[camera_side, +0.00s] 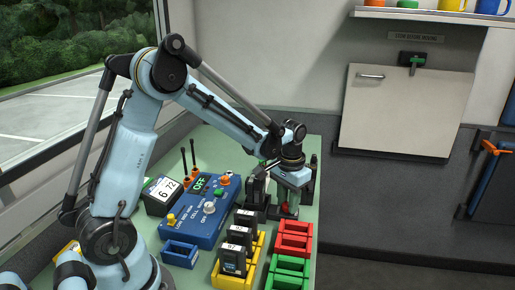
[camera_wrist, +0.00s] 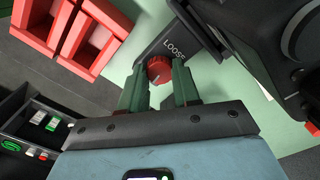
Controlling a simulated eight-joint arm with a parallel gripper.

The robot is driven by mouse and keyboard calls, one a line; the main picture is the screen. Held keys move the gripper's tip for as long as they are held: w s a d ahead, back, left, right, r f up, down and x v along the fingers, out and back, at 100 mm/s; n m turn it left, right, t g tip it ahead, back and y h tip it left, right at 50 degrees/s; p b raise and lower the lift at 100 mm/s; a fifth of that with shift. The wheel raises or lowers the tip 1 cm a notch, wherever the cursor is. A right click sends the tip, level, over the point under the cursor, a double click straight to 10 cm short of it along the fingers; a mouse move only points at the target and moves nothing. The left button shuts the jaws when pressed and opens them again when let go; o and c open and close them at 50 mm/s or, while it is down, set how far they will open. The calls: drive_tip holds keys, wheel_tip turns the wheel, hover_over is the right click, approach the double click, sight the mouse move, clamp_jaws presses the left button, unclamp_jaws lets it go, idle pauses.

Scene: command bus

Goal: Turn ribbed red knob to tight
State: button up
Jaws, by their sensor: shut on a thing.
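The red knob (camera_wrist: 159,69) shows in the wrist view between the two green fingers of my gripper (camera_wrist: 160,84), with a pale line on its face. My gripper is shut on it, one finger at each side. The knob is next to a dark plate (camera_wrist: 170,50) that carries the word LOOSE. No TIGHT label can be read. In the side view my gripper (camera_side: 289,208) points down at the right part of the green bench, and the knob is mostly hidden there.
Red bins (camera_side: 294,240) and green bins (camera_side: 288,272) stand in front of my gripper. Black packs (camera_side: 233,258) stand in a yellow holder left of them. A blue control box (camera_side: 200,228) reading OFF sits further left. A black device (camera_wrist: 292,45) is close at right in the wrist view.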

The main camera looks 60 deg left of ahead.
drive_tip(key=shift+m, duration=0.8)
drive_tip(key=o, duration=1.1)
drive_tip(key=shift+c, duration=0.2)
drive_tip(key=shift+r, duration=0.15)
wheel_tip(320, 180, up, 12)
